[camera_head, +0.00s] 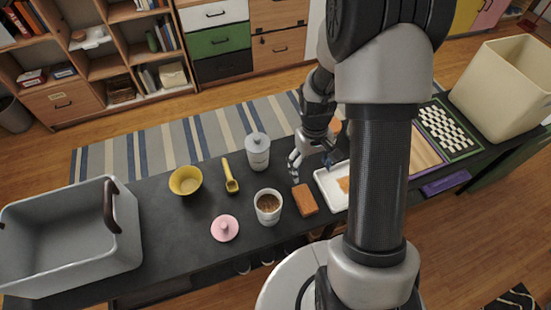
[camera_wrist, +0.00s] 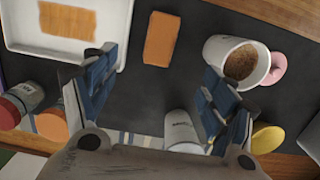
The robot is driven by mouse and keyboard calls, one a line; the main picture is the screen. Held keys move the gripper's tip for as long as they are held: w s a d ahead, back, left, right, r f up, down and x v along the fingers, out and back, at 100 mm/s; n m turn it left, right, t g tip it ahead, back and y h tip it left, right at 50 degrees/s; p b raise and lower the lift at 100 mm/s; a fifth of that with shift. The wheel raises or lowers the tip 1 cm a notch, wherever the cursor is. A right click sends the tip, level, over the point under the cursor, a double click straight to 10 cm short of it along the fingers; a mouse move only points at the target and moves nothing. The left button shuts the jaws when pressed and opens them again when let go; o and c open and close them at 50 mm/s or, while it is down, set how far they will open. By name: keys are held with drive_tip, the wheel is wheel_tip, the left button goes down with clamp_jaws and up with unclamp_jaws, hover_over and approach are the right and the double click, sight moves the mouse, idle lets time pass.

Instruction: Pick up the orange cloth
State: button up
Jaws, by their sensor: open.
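A flat orange folded piece (camera_head: 305,199) lies on the dark table between a white mug and a white tray. In the wrist view it is an orange rectangle (camera_wrist: 160,39) beyond my fingertips, between their lines. A thinner, ribbed orange piece (camera_wrist: 67,20) lies in the white tray (camera_wrist: 20,42); part of it shows in the head view (camera_head: 344,184). I cannot tell for sure which is the cloth. My gripper (camera_head: 312,161) is open and empty above the table, behind the folded piece. Its blue-padded fingers (camera_wrist: 158,66) are spread wide, apart from both pieces.
The white mug (camera_head: 268,206) with brown contents stands close left of the folded piece. A pink lid (camera_head: 225,228), white canister (camera_head: 258,152), yellow scoop (camera_head: 230,176) and yellow bowl (camera_head: 185,180) stand further left. A grey bin (camera_head: 70,245) fills the left end. My arm hides part of the tray.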

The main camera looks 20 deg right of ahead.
drive_tip(key=b, duration=0.4)
hover_over(305, 198)
wheel_tip(305, 198, down, 13)
drive_tip(key=shift+d+r, duration=0.1)
drive_tip(key=shift+f+b, duration=0.95)
drive_tip(key=shift+f, duration=1.95)
drive_tip(key=shift+r, duration=0.1)
drive_tip(key=shift+c, duration=0.4)
drive_tip(key=c, duration=1)
drive_tip(key=shift+r, duration=0.1)
wheel_tip(305, 198, up, 20)
drive_tip(key=p, duration=0.6)
